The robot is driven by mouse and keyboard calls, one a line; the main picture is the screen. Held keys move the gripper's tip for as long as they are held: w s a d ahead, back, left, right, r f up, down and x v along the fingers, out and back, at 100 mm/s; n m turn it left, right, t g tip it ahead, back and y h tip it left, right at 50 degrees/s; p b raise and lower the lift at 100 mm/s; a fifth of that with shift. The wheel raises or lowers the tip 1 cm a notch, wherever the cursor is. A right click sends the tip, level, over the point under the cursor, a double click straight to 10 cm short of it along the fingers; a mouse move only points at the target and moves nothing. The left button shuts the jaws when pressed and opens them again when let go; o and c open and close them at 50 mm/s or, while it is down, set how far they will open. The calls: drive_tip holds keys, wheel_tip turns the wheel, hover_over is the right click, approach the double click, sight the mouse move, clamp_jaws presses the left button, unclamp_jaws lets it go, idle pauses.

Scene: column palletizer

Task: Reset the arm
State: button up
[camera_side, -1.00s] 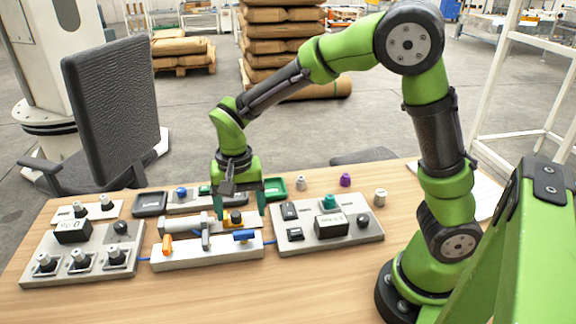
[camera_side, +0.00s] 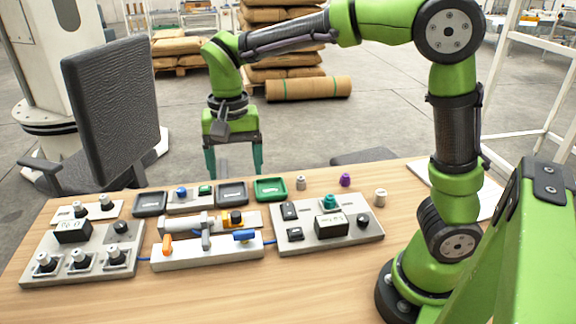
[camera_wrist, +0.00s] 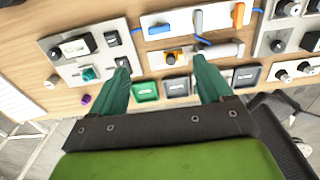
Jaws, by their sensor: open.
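My gripper (camera_side: 233,165) hangs in the air above the far edge of the table, fingers pointing down, spread apart with nothing between them. It also shows in the wrist view (camera_wrist: 162,80), where its two teal fingers stand wide apart. Below it in the side view lie a green tray (camera_side: 271,189) and a dark tray (camera_side: 232,193), both clear of the fingers. My arm reaches high over the table from its base at the right.
On the table (camera_side: 330,285) stand a left panel with knobs (camera_side: 100,262), a middle block with levers (camera_side: 195,258), and a right panel (camera_side: 370,233). Small grey (camera_side: 301,183), purple (camera_side: 345,180) and white (camera_side: 380,197) pieces stand at the back right. A chair (camera_side: 115,115) is behind the table.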

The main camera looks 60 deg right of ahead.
drive_tip(key=s+d+r+n+t+y, duration=0.1)
drive_tip(key=s+d+n+t, duration=0.1)
drive_tip(key=s, duration=0.5)
drive_tip(key=s+d+r+n+t+y, duration=0.1)
drive_tip(key=s+d+n+t, duration=0.2)
drive_tip(key=s+t, duration=0.2)
drive_tip(key=shift+s+r, duration=0.35)
drive_tip(key=shift+s, duration=0.65)
drive_tip(key=shift+c, duration=0.4)
